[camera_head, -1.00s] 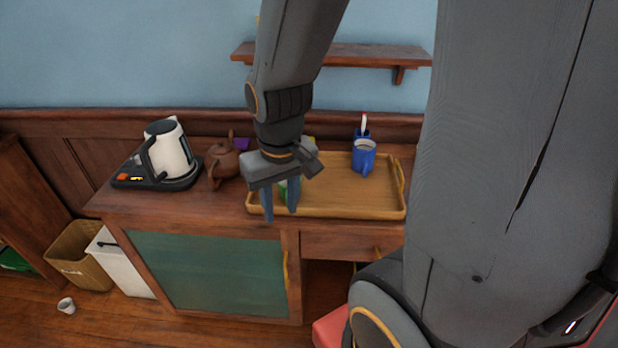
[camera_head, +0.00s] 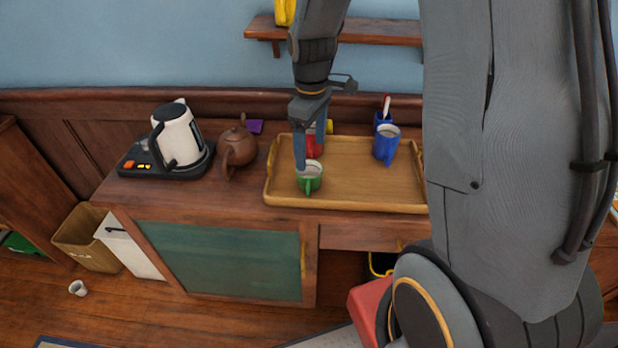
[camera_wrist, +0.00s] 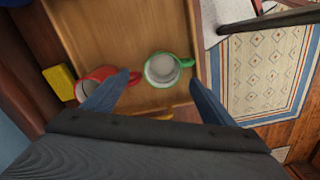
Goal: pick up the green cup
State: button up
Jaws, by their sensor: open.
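The green cup (camera_head: 309,184) stands upright near the front left of the wooden tray (camera_head: 366,203), its handle toward the front. In the wrist view the green cup (camera_wrist: 150,72) shows from above with a pale interior, its handle to the right. My gripper (camera_head: 311,148) is open and empty, pointing down just above and behind the cup. In the wrist view, the cup lies in the gap between the fingertips of my gripper (camera_wrist: 160,82), slightly beyond them. I cannot tell whether a finger touches it.
A red mug (camera_wrist: 92,76) stands close behind the green cup, next to my left finger in the wrist view, with a yellow item (camera_wrist: 59,84) beside it. A brown teapot (camera_head: 238,148) and white kettle (camera_head: 178,135) are left.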

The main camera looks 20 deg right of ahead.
aim_at(310, 168)
jog(key=shift+s+a+f+p, duration=0.1)
jog(key=shift+f+p, duration=0.6)
jog(key=shift+f, duration=1.2)
jog(key=shift+s+a+f+p, duration=0.1)
jog(key=shift+f+p, duration=0.55)
jog(key=shift+f, duration=1.25)
jog(key=c, duration=1.2)
jog(key=shift+r, duration=0.1)
